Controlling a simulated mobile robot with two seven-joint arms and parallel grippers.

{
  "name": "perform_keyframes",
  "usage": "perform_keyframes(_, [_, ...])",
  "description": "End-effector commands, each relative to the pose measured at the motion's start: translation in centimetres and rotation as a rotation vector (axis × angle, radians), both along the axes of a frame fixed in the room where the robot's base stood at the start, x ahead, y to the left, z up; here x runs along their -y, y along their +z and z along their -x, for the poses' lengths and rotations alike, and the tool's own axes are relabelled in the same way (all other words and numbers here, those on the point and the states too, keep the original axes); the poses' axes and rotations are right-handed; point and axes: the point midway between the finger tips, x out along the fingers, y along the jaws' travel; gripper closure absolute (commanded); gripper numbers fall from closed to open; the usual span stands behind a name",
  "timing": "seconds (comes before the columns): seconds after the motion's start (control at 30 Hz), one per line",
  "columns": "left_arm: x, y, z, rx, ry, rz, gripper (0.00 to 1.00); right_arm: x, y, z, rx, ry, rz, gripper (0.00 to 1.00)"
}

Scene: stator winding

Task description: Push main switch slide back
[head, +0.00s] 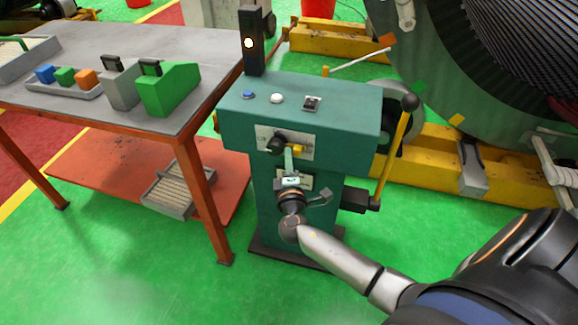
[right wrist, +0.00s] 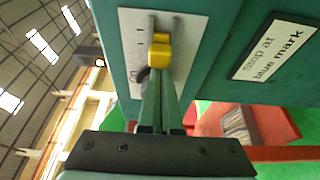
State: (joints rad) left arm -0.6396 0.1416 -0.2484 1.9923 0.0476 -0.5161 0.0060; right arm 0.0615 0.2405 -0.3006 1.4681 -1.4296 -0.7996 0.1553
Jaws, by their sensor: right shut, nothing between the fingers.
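The main switch slide is a yellow block (right wrist: 159,52) on a pale plate (right wrist: 133,35), between dark rails in the right wrist view. In the head view the yellow block (head: 298,149) shows beside a black round knob (head: 276,144) on the front of the green console (head: 240,128). My right gripper (right wrist: 157,80) is shut and empty. Its green fingertips reach right up to the yellow block; I cannot tell whether they touch it. In the head view the right gripper (head: 289,152) points up at the plate from below. My left gripper is not in view.
The console top carries a blue button (head: 248,94), a white button (head: 277,98) and a small switch (head: 312,103). A yellow lever (head: 393,150) stands at its right side. A grey table (head: 130,113) is at the left. A sign (right wrist: 275,50) reads "Stop at blue mark".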

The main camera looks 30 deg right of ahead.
Motion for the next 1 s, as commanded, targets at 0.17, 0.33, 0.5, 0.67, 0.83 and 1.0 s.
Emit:
perform_keyframes(0.17, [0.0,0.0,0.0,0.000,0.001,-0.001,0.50,0.2,0.0,-0.3,0.000,-0.001,0.000,1.00])
perform_keyframes(0.33, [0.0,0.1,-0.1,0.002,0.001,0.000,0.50,0.2,0.0,-0.2,0.000,0.000,0.000,1.00])
perform_keyframes(0.5, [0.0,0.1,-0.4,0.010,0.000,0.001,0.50,0.9,-0.2,0.6,-0.002,-0.002,0.003,1.00])
perform_keyframes(0.67, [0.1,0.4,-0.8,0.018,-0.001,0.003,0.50,1.6,0.0,1.5,0.000,0.000,0.001,1.00])
perform_keyframes(0.83, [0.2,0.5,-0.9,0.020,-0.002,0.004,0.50,1.7,0.0,1.5,0.000,-0.003,0.001,1.00])
perform_keyframes(1.0, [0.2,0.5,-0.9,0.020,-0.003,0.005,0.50,1.8,0.0,1.5,0.000,-0.005,0.001,1.00])
